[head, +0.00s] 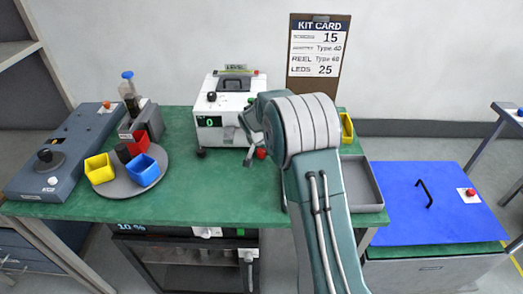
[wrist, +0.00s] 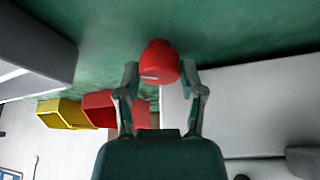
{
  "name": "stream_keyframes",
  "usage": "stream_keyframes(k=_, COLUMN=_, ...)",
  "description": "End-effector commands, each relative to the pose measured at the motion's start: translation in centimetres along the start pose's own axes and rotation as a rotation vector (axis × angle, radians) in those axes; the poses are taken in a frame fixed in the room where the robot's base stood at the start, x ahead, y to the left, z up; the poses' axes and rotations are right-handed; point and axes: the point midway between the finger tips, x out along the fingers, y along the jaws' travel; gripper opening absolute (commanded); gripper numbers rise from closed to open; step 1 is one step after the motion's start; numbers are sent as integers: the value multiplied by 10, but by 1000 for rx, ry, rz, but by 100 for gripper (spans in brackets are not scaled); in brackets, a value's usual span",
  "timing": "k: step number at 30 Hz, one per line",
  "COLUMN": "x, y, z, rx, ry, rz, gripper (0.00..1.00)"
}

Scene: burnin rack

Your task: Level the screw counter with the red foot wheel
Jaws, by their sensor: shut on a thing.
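The screw counter (head: 228,121) is a white box with a black knob and a green display reading 0, at the back middle of the green table. The red foot wheel (head: 261,153) shows low at its front right, partly behind my arm. In the wrist view the red wheel (wrist: 159,62) sits between my fingertips. My gripper (wrist: 160,78) is shut on it, with one finger at each side. In the head view my gripper (head: 252,146) is at the counter's front right, partly hidden by my arm. A level reading on the counter is too small to make out.
A round grey tray (head: 122,183) with yellow, red and blue bins stands at left, by a grey-blue device (head: 58,155). A grey tray (head: 362,185) lies right of my arm. A kit card (head: 318,55) stands behind. The table front between bins and arm is clear.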

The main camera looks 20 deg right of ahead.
Motion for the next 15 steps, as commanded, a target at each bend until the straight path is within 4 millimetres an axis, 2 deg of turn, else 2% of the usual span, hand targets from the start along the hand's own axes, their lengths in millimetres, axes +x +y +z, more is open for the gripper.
stream_keyframes(k=4, x=3, y=0, z=4, rx=-2, ry=-9, rz=2, gripper=3)
stream_keyframes(k=5, x=3, y=0, z=4, rx=-2, ry=-9, rz=2, gripper=60)
stream_keyframes(k=6, x=3, y=0, z=4, rx=-2, ry=-9, rz=2, gripper=78)
stream_keyframes(k=7, x=3, y=0, z=4, rx=-2, ry=-8, rz=2, gripper=85)
stream_keyframes(k=15, x=1, y=0, z=2, rx=-1, ry=-3, rz=0, gripper=85)
